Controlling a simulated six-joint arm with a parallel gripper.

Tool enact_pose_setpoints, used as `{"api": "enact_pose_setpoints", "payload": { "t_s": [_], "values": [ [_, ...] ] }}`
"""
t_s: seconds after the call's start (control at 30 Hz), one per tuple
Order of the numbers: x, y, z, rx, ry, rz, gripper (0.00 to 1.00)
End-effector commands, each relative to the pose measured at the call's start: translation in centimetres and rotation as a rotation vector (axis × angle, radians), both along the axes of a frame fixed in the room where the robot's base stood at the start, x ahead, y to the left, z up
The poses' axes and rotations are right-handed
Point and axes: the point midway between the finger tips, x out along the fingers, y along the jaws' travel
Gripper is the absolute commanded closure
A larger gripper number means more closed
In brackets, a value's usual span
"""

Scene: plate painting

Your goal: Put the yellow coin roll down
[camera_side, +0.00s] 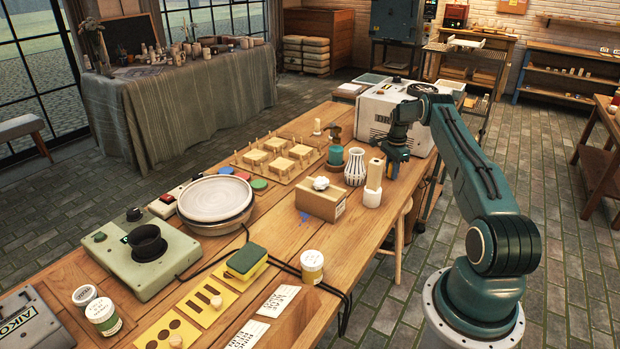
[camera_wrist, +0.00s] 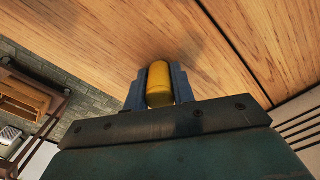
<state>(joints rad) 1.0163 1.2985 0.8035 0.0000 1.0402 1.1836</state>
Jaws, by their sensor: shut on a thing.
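The yellow coin roll (camera_wrist: 160,84) is a rounded yellow cylinder in the wrist view. My gripper (camera_wrist: 160,92) is shut on it, with one blue-grey finger on each side. Bare wooden tabletop (camera_wrist: 90,60) shows around the roll; I cannot tell whether the roll touches it. In the side view my gripper (camera_side: 394,163) points down low over the far right part of the table, in front of the white machine. The roll is too small or hidden to make out clearly there.
A cardboard box (camera_side: 320,202) is nearer the front. The table's right edge is close.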

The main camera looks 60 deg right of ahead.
Motion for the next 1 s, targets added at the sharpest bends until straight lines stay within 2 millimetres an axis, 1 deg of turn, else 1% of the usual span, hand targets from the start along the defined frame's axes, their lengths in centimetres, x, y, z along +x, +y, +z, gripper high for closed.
{"api": "enact_pose_setpoints", "payload": {
  "t_s": [0.23, 0.4, 0.43, 0.5, 0.53, 0.83, 1.0],
  "values": [
    [0.04, -0.05, 0.05, -0.002, -0.001, 0.000, 1.00],
    [0.04, -0.05, -0.27, -0.002, -0.001, 0.000, 1.00],
    [0.02, -0.04, -0.31, -0.001, -0.001, 0.000, 0.71],
    [0.02, -0.03, -0.30, -0.001, -0.001, 0.000, 0.57],
    [0.02, -0.03, -0.30, -0.001, -0.001, 0.000, 0.53],
    [0.01, -0.02, -0.25, -0.001, -0.001, 0.000, 0.53],
    [0.02, -0.03, 0.30, -0.001, -0.001, 0.000, 0.53]
  ]
}}
